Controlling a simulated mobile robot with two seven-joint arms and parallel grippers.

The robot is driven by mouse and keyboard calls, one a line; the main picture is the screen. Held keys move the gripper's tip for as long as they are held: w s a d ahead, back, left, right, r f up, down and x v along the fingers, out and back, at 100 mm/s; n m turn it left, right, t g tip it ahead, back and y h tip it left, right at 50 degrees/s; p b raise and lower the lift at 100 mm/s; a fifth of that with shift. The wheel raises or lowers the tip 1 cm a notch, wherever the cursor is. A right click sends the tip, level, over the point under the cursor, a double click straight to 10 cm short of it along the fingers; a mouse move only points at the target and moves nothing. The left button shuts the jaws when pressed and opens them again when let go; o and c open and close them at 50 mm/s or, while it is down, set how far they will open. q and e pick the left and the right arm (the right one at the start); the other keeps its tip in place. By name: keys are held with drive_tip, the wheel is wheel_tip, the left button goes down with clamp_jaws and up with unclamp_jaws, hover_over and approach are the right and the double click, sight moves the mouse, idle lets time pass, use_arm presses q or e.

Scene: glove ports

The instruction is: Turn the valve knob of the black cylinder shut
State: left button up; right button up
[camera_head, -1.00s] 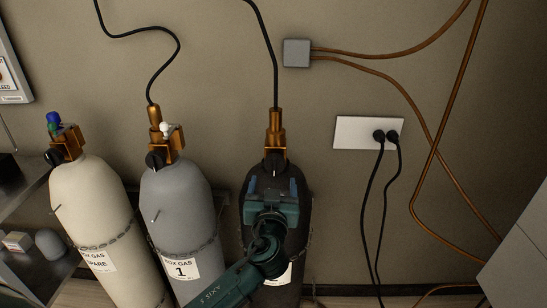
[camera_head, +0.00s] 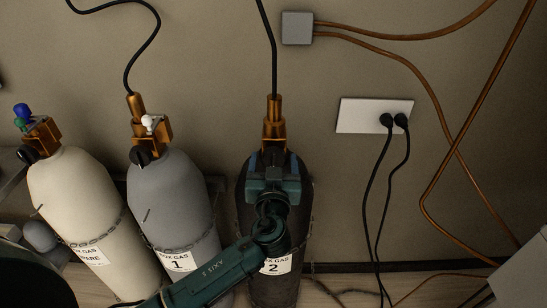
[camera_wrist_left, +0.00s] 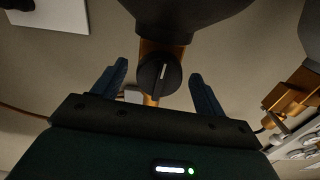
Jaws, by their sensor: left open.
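The black cylinder (camera_head: 248,225), labelled 2, stands at the middle of the head view with a brass valve (camera_head: 274,125) on top. My left gripper (camera_head: 273,160) is in front of its top, over the valve's lower part, and hides the knob there. In the left wrist view the round black valve knob (camera_wrist_left: 159,74) with a pale line shows between the two blue fingers of my left gripper (camera_wrist_left: 158,82). The fingers are open, with a gap on both sides of the knob. My right gripper is not in view.
A grey cylinder (camera_head: 178,205) labelled 1 and a cream cylinder (camera_head: 75,195) stand to the left, chained. A socket plate (camera_head: 362,116) with two black cables is on the wall at right. A grey box (camera_head: 522,275) is at lower right.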

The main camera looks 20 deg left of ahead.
use_arm(q)
drive_tip(key=c, duration=1)
drive_tip(key=shift+o, duration=0.2)
